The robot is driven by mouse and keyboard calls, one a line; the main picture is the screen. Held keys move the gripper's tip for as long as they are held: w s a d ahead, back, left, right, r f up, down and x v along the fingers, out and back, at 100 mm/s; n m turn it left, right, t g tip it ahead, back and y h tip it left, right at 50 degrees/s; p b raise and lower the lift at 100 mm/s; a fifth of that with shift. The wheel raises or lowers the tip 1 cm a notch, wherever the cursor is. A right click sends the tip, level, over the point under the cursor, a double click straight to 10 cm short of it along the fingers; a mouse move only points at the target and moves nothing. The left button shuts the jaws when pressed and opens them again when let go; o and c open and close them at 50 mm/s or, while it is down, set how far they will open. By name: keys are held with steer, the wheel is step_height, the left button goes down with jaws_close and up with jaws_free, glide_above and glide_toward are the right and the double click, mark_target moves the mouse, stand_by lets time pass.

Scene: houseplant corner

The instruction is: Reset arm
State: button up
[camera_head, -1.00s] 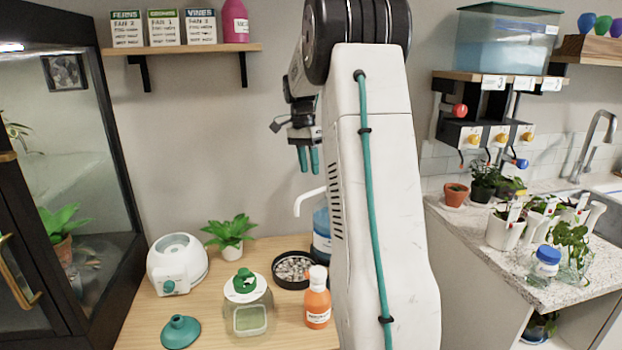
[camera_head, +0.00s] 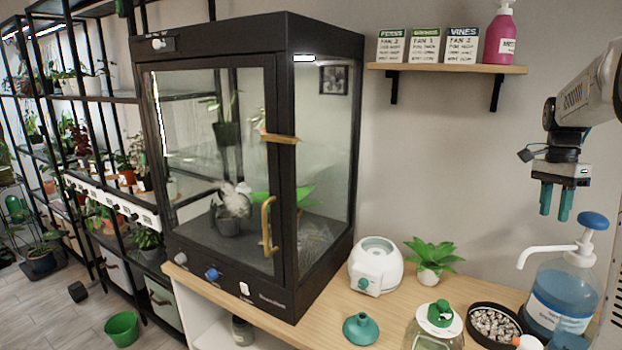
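My gripper (camera_head: 555,203) hangs at the right of the view, its two teal fingers pointing down. The fingers stand a little apart with nothing between them. It is in the air above the wooden table (camera_head: 478,278), to the left of and above the blue pump bottle (camera_head: 563,300). It touches nothing. Part of my white arm shows at the upper right edge; the rest is out of view.
A black glass cabinet (camera_head: 290,150) with a shut door stands at the left end of the table. A white round device (camera_head: 376,266), a potted plant (camera_head: 431,258), a teal funnel (camera_head: 362,328) and a bowl of pebbles (camera_head: 494,325) stand on the table. A wall shelf (camera_head: 446,68) hangs above.

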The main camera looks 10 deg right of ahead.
steer(key=s+a+n+t, duration=0.1)
steer(key=s+a+n, duration=0.5)
steer(key=a, duration=0.7)
steer(key=s+a+f+n+t, duration=0.1)
steer(key=s+a+n, duration=0.5)
steer(key=s+a, duration=0.4)
steer(key=s+a+f+n+t, duration=0.1)
steer(key=s+a+n, duration=0.5)
steer(key=a, duration=0.9)
steer(key=shift+s+a+n+t, duration=0.3)
steer(key=shift+s+a+n, duration=0.1)
steer(key=shift+s, duration=0.75)
steer(key=shift+d+f, duration=0.1)
